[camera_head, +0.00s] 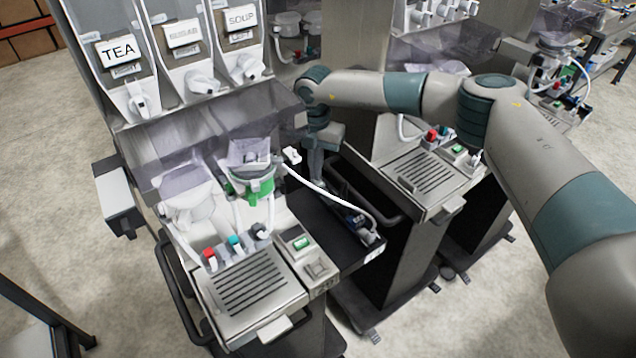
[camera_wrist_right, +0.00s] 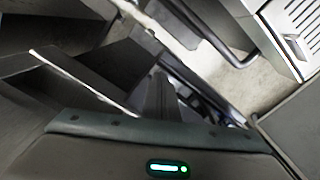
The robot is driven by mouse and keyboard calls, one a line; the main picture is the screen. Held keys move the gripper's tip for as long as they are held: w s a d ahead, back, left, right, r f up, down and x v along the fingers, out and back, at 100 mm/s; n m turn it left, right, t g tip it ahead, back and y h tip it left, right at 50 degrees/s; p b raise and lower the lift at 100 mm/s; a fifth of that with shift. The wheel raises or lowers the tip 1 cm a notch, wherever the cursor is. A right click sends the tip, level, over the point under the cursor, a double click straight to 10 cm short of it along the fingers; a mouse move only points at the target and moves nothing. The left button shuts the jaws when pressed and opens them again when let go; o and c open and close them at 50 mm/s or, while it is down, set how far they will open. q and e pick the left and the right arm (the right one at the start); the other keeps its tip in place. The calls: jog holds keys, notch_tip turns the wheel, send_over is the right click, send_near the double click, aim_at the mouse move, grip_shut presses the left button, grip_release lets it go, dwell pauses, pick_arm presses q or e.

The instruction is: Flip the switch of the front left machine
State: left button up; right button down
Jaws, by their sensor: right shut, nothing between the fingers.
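The front left machine (camera_head: 250,284) stands in the lower middle of the head view. A small panel on its top carries a green-lit switch (camera_head: 302,242). Red, teal and dark taps sit to the left of that switch. My right gripper (camera_head: 315,170) points down behind and above the switch, apart from it, over the dark tray beside the machine. Its fingers are shut and empty. In the right wrist view the gripper (camera_wrist_right: 162,98) also shows, with dark machine parts beyond its fingers; the green switch cannot be made out there. My left gripper is not in view.
A white hose (camera_head: 325,192) curves across the dark tray (camera_head: 350,180) near my right gripper. A second machine (camera_head: 435,175) with its own green switch (camera_head: 459,149) stands to the right, under my right arm. Dispensers with a TEA label (camera_head: 119,51) rise behind. Open floor lies at left.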

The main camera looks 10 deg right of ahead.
jog(key=shift+s+f, duration=0.1)
jog(key=shift+f, duration=0.3)
jog(key=shift+r, duration=0.8)
jog(key=shift+r+p, duration=1.2)
jog(key=shift+r, duration=1.55)
